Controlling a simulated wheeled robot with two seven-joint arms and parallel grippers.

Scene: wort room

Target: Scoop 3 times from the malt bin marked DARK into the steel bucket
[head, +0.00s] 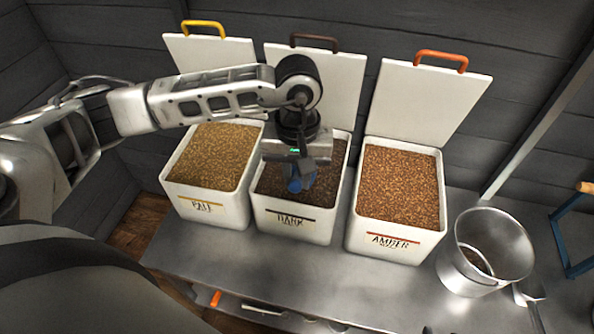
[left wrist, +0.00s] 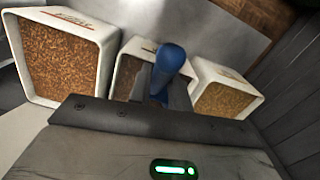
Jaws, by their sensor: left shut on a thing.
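The malt bin marked DARK (head: 292,222) stands in the middle of three white bins, its lid up and dark malt (head: 325,185) inside. My left gripper (head: 294,184) is over this bin, pointing down, shut on a blue handle (head: 307,181). The blue handle also shows between the fingers in the left wrist view (left wrist: 170,62). Whatever is below the handle is hidden, so I cannot tell whether it is in the malt. The steel bucket (head: 466,268) stands at the right of the bench, with some brown grain at its bottom. My right gripper is not in view.
The PALE bin (head: 200,205) stands left and the AMBER bin (head: 385,240) right, both open and full. A metal scoop-like tool (head: 530,291) lies right of the bucket, near a blue frame (head: 566,240). The steel bench (head: 330,280) is clear before the bins.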

